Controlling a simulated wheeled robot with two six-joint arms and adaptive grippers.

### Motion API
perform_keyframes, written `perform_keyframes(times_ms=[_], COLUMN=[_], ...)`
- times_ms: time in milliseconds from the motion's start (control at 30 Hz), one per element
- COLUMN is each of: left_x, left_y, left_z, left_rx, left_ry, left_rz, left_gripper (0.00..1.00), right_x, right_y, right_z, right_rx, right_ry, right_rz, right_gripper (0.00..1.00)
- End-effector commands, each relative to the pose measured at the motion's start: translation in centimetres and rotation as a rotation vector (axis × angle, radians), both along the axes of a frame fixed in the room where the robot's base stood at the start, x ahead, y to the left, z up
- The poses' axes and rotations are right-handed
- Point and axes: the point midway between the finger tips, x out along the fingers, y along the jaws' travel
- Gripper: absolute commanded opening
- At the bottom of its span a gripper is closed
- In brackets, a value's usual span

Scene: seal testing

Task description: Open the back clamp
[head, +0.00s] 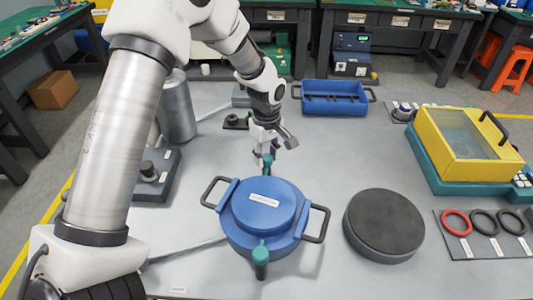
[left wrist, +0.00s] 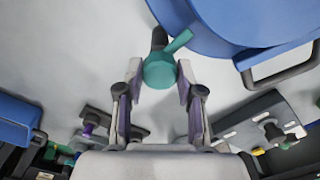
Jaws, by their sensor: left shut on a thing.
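The blue round vessel (head: 262,215) with a labelled lid (head: 265,200) and two dark side handles stands on the pale table. The back clamp (head: 267,165) is a small teal piece at the vessel's far rim. In the left wrist view the clamp (left wrist: 160,70) shows as a teal knob with a dark tip and a teal arm toward the vessel. My left gripper (head: 266,150) reaches down behind the vessel. In the left wrist view my left gripper (left wrist: 160,80) is shut on the clamp's teal knob. A similar teal front clamp (head: 260,257) sits at the near rim.
A dark round disc (head: 384,224) lies right of the vessel. A yellow box with a clear lid (head: 463,145), a red ring (head: 456,223) and dark rings are farther right. A blue tray (head: 335,98) stands behind. A metal cylinder (head: 177,108) stands at left.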

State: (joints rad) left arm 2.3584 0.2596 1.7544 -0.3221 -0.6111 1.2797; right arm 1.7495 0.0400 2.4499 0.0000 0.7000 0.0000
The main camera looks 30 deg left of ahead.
Motion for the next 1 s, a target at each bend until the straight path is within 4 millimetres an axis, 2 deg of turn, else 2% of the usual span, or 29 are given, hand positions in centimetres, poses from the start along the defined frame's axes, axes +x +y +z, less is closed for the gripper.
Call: perform_keyframes(times_ms=[100,667,1000], left_x=[-0.1,0.0,0.0], left_y=[0.0,0.0,0.0], left_z=[0.4,0.4,0.4], left_rx=[0.000,0.000,0.001], left_ry=[0.003,0.001,0.001], left_rz=[-0.103,-0.704,-1.202], left_gripper=[0.06,0.06,0.06], right_x=[0.0,0.0,0.0], right_y=[0.0,0.0,0.0], right_z=[1.3,5.2,7.6], right_rx=[0.000,0.000,0.000], right_ry=[0.000,0.000,0.000], right_rz=[0.000,0.000,0.000], right_gripper=[0.40,0.40,0.40])
